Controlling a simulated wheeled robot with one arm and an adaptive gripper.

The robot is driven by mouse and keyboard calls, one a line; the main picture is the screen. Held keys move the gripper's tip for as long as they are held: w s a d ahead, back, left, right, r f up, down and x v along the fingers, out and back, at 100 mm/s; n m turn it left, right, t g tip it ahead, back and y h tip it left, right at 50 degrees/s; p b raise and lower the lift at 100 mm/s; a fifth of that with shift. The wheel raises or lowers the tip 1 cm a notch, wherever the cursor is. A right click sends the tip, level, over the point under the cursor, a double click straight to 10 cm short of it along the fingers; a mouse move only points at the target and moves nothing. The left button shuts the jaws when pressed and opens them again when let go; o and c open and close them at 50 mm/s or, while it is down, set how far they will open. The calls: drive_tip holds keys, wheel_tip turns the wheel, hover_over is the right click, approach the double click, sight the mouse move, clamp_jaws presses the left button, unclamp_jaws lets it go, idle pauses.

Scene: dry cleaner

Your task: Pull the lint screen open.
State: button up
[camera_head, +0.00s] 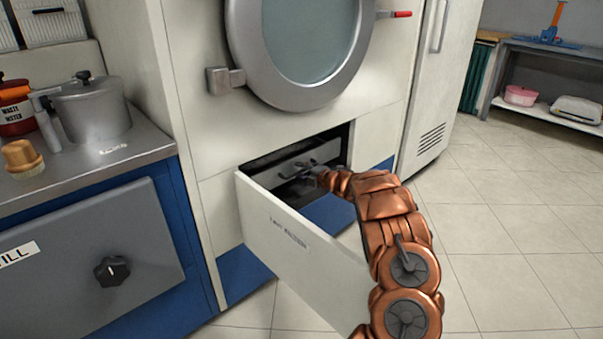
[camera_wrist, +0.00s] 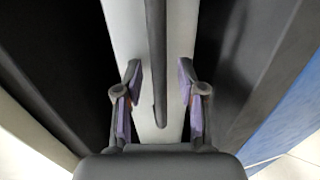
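The lint screen (camera_head: 325,153) is a pale grey panel inside the dark, low opening of the white machine. It also shows in the wrist view as a light strip (camera_wrist: 128,30). A dark bar handle (camera_wrist: 156,60) runs along its face. My gripper (camera_head: 301,171) reaches into the opening in front of the screen. In the wrist view my gripper (camera_wrist: 159,85) is open, with one purple-padded finger on each side of the handle. Gaps show between the pads and the bar. My gripper hides part of the handle in the head view.
A white labelled access door (camera_head: 300,252) stands swung open left of my arm. Above is the round machine door (camera_head: 300,50). A counter (camera_head: 90,155) with a metal pot (camera_head: 92,112) stands at left. Tiled floor (camera_head: 510,240) is clear at right.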

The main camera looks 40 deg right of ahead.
clamp_jaws()
drive_tip(key=shift+a, duration=0.1)
idle(0.6)
